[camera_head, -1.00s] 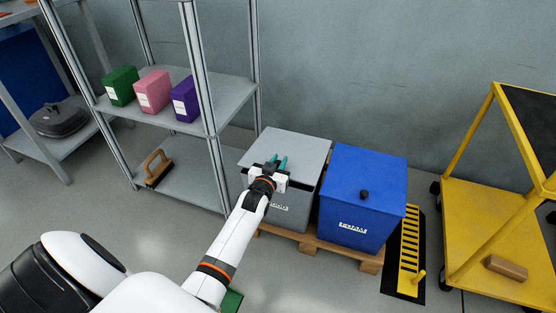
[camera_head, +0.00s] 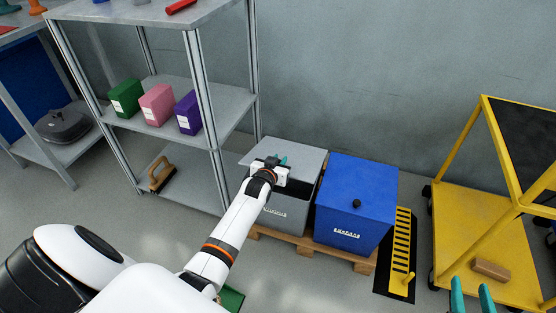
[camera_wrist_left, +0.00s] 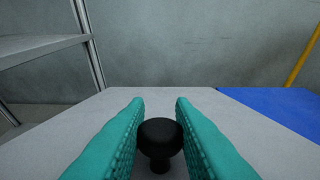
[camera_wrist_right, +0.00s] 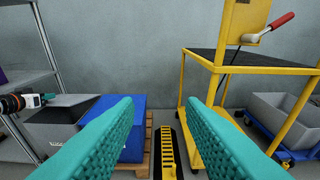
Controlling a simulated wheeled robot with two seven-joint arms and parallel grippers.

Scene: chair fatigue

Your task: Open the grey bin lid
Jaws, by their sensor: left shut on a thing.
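The grey bin (camera_head: 287,215) stands on a wooden pallet, left of the blue bin. Its grey lid (camera_head: 303,157) is raised a little at the front, and a dark gap shows beneath it. My left gripper (camera_head: 277,161) is at the lid's front and shut on the black knob, which shows between its teal fingers in the left wrist view (camera_wrist_left: 160,140). The right wrist view also shows the lid (camera_wrist_right: 73,100) tilted above the dark opening. My right gripper (camera_head: 472,286) is open and empty at the lower right, away from the bins.
The blue bin (camera_head: 357,195) with a closed lid is beside the grey bin on the pallet (camera_head: 318,246). A metal shelf (camera_head: 215,135) stands close on the left. A yellow-black floor strip (camera_head: 399,250) and a yellow cart (camera_head: 450,235) are on the right. The wall is behind.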

